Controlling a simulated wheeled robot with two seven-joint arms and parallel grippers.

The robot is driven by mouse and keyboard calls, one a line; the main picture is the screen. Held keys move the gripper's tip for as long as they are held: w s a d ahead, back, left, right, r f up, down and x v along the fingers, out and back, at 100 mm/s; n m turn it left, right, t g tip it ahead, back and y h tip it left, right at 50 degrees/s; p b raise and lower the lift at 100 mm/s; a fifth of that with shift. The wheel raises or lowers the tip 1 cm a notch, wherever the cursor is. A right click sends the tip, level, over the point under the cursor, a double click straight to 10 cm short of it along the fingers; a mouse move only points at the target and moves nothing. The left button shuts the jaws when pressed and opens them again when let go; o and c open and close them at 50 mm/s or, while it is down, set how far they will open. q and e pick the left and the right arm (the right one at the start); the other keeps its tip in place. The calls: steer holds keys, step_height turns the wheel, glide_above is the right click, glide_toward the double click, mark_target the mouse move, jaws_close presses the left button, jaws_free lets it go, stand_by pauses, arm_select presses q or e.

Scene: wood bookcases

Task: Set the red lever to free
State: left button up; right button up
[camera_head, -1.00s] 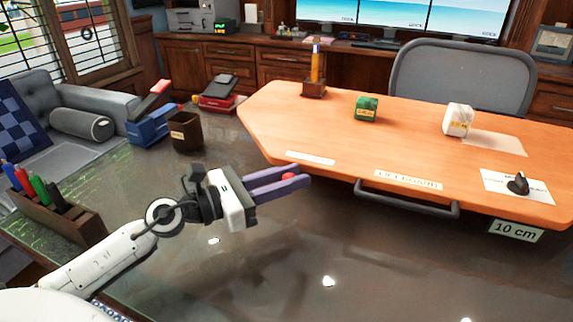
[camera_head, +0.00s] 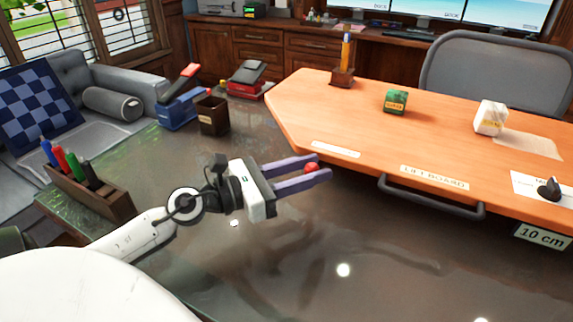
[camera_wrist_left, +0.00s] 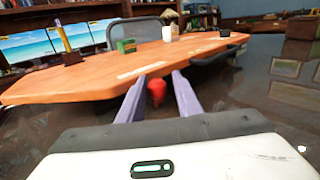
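The red lever shows as a round red knob (camera_head: 311,168) below the left front edge of the orange lift board (camera_head: 350,120). It also shows as a red shape (camera_wrist_left: 156,92) in the wrist view. My left gripper (camera_head: 322,168) is open, its two purple fingers on either side of the knob, with gaps visible in the wrist view (camera_wrist_left: 156,100). I cannot tell how deep the knob sits between them. The lever's shaft and any position marking are hidden or too small to read. My right gripper is not in view.
A grey handle bar (camera_head: 430,200) runs under the board's front edge. A black dial (camera_head: 549,188) sits on a white plate at right, above a "10 cm" sign (camera_head: 541,236). A green box (camera_head: 396,101) and white block (camera_head: 491,117) stand on the board. A pen holder (camera_head: 90,195) is at left.

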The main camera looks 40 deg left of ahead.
arm_select(q)
steer(key=b+v, duration=0.2)
steer(key=v, duration=0.6)
steer(key=shift+s, duration=0.1)
steer(key=shift+s+a, duration=0.2)
steer(key=shift+s, duration=0.15)
